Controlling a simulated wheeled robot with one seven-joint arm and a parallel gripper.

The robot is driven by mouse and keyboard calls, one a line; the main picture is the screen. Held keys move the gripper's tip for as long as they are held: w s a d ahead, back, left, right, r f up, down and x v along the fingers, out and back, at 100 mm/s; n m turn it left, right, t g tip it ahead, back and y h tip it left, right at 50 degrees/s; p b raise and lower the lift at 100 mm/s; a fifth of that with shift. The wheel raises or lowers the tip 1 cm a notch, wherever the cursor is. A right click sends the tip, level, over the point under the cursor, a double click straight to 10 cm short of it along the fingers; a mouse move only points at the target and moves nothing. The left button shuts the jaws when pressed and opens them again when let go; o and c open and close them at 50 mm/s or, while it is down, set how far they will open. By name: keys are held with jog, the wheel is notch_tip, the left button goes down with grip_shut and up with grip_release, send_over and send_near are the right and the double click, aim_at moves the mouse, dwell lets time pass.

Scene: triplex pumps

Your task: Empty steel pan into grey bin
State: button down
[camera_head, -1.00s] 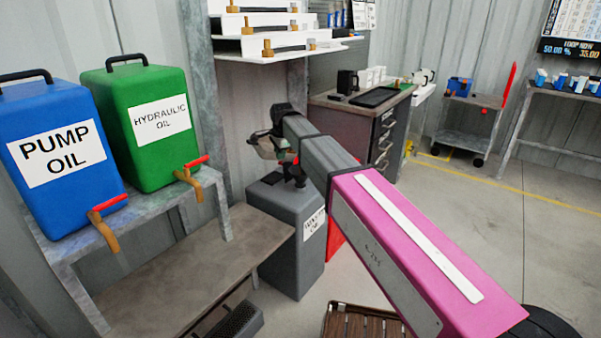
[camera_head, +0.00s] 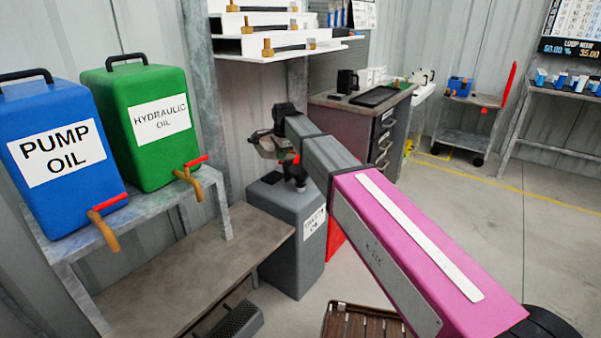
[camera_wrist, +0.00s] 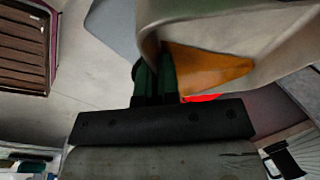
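The steel pan (camera_wrist: 240,25) fills the upper right of the wrist view, tilted, with amber oil (camera_wrist: 205,70) inside it. My gripper's dark green fingers (camera_wrist: 155,75) are closed at the pan's edge; their tips are partly hidden by it. In the head view my gripper (camera_head: 275,147) is above the grey bin (camera_head: 288,245), which has a white waste oil label. The pan is small and hard to make out there. The bin's opening is not clearly seen.
Blue pump oil (camera_head: 62,155) and green hydraulic oil (camera_head: 150,125) containers stand on a shelf at left, taps facing out. A bench (camera_head: 190,265) lies below them. A red object (camera_head: 335,237) is behind the bin. A brown slatted item (camera_head: 355,322) is at bottom centre. Floor at right is open.

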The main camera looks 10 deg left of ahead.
jog(key=shift+d+p, duration=0.1)
jog(key=shift+p, duration=0.35)
dwell(1.0)
jog(key=shift+w+d+r+g+y+p, duration=0.15)
jog(key=shift+d+r+g+y+p, duration=0.25)
jog(key=shift+y, duration=0.7)
dwell(2.4)
jog(key=shift+w+d+f+y+p, duration=0.1)
jog(key=shift+d+f+y+p, duration=0.1)
jog(key=shift+d+y+p, duration=0.55)
dwell(2.3)
